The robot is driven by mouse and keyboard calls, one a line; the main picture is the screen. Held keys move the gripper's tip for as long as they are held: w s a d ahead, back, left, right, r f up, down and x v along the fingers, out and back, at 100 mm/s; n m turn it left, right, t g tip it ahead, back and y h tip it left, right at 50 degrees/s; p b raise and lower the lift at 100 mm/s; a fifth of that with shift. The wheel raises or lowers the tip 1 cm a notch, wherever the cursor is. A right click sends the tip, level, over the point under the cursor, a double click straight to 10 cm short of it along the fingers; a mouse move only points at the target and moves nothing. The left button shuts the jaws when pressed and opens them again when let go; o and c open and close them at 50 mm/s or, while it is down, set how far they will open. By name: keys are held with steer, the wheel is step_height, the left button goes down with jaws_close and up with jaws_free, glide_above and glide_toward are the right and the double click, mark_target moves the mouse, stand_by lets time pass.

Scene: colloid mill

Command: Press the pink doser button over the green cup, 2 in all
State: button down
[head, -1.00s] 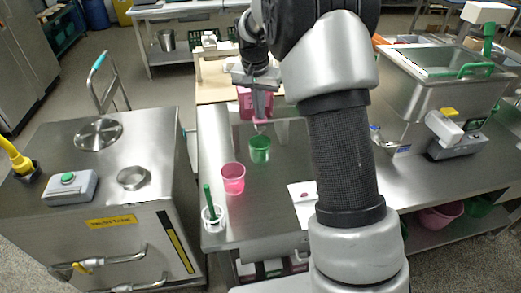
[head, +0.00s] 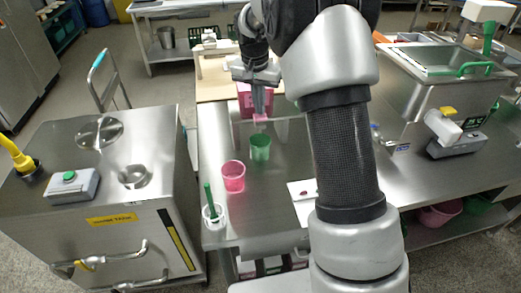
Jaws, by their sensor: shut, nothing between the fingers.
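The pink doser (head: 243,96) stands at the back of the steel table, partly hidden behind my gripper. Its pink front part (head: 260,118) sticks out above the green cup (head: 260,148). The green cup stands upright on the table beneath it. My gripper (head: 260,111) points down, its fingers shut and empty, right above the pink front part. Whether the fingertips touch the button is too small to tell. The forearm hides part of the table to the right.
A pink cup (head: 232,176) stands in front and left of the green cup. A clear cup with a green stick (head: 212,213) is at the table's front left. A white card (head: 303,194) lies near my arm. A steel machine (head: 110,190) stands at left.

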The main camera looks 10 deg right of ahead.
steer(key=shift+f+b, duration=0.6)
steer(key=shift+f, duration=0.55)
steer(key=shift+r, duration=0.2)
steer(key=shift+r+p, duration=1)
steer(key=shift+r, duration=0.05)
step_height(320, 180, up, 6)
steer(key=p, duration=0.4)
steer(key=shift+p, duration=0.3)
